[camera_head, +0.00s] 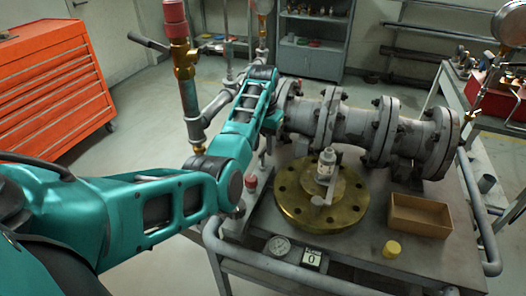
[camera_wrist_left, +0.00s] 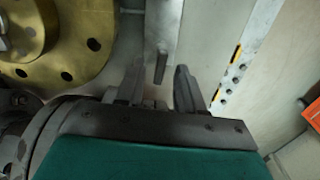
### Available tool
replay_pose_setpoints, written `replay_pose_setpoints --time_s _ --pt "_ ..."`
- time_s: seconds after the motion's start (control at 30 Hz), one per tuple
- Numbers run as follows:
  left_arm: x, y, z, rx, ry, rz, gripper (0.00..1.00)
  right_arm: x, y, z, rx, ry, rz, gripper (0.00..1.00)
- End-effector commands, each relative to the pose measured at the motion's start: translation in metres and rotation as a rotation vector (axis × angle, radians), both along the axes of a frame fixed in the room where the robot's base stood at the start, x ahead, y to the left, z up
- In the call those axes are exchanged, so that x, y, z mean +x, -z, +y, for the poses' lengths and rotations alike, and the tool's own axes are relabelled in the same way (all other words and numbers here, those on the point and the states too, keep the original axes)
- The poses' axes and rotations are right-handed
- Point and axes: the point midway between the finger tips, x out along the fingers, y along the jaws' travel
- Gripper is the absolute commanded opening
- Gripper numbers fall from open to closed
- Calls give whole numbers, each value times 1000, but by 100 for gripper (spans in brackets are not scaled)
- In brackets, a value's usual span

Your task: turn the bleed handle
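My left arm comes in from the left and bends over the table; its gripper hangs mostly hidden behind the forearm in the head view. In the left wrist view my left gripper (camera_wrist_left: 158,88) is open, its two dark fingers apart and nothing held between them. A narrow grey lever (camera_wrist_left: 161,62) stands just beyond the gap between the fingertips, with no visible contact; it may be the bleed handle, but I cannot be sure. In the head view a dark lever (camera_head: 147,42) sticks out left from a brass valve (camera_head: 184,60) with a red cap. My right gripper is not in view.
A flanged grey pipe valve (camera_head: 350,130) runs along the table's back. A brass round flange (camera_head: 292,205) lies before it, also in the left wrist view (camera_wrist_left: 70,45). A brown box (camera_head: 420,215), yellow cap (camera_head: 392,249) and gauge (camera_head: 279,246) lie nearby. An orange cabinet (camera_head: 55,90) stands left.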

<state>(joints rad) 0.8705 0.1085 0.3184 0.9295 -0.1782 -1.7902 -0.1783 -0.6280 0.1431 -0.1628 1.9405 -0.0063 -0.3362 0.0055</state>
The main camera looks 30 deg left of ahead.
Motion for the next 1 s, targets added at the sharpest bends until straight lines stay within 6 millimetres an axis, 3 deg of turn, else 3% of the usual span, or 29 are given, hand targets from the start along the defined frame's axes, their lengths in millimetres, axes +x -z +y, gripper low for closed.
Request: replay_pose_setpoints --time_s 0.2,0.57,0.93,1.0 --pt "0 24 0 0 0 0 37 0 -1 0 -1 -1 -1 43" --pt "0 28 0 0 0 0 37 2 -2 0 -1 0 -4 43" --pt "0 28 0 0 1 -1 2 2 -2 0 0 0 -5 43" --pt "0 28 0 0 0 -1 0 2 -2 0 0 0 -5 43"
